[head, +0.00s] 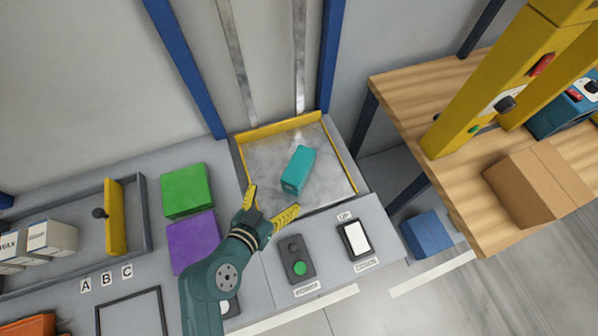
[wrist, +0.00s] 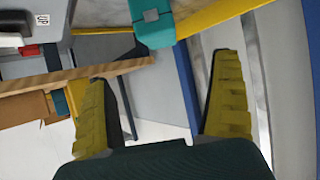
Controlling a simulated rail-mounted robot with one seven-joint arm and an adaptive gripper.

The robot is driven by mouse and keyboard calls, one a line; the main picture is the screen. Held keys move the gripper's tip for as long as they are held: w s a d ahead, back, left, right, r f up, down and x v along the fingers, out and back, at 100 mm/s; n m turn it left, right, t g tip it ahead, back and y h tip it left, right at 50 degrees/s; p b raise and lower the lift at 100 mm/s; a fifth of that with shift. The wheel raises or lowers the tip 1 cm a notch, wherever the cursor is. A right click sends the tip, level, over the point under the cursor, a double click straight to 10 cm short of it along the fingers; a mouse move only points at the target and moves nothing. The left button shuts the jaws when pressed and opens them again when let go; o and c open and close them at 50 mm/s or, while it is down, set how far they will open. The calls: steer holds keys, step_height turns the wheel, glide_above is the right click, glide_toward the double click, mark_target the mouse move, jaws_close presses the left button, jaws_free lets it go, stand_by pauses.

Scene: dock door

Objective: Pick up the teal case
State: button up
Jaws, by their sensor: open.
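The teal case (head: 298,170) lies on a grey metal tray (head: 327,190) with yellow edging, at the middle of the head view. It also shows at the top of the wrist view (wrist: 152,25), with a light patch on the face toward the camera. My gripper (head: 270,205) is open and empty, with its yellow fingers near the tray's front left corner. It is to the lower left of the case and apart from it. In the wrist view the two fingers (wrist: 163,100) stand wide apart with nothing between them.
Green (head: 186,190) and purple (head: 193,241) blocks are left of my gripper. A button box (head: 296,260) and a rocker switch (head: 356,238) sit in front of the tray. A wooden table (head: 420,95) with a yellow frame and cardboard box (head: 538,185) stands right. Blue posts rise behind.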

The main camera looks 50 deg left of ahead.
mark_target(299, 164)
steer(key=x, duration=0.5)
steer(key=b+x, duration=0.1)
steer(key=x, duration=0.4)
steer(key=r+b+x, duration=0.1)
steer(key=x, duration=0.4)
steer(key=shift+w+f, duration=0.1)
steer(key=shift+w, duration=0.55)
steer(key=shift+s, duration=0.1)
steer(key=c, duration=1.1)
steer(key=shift+c, duration=1.3)
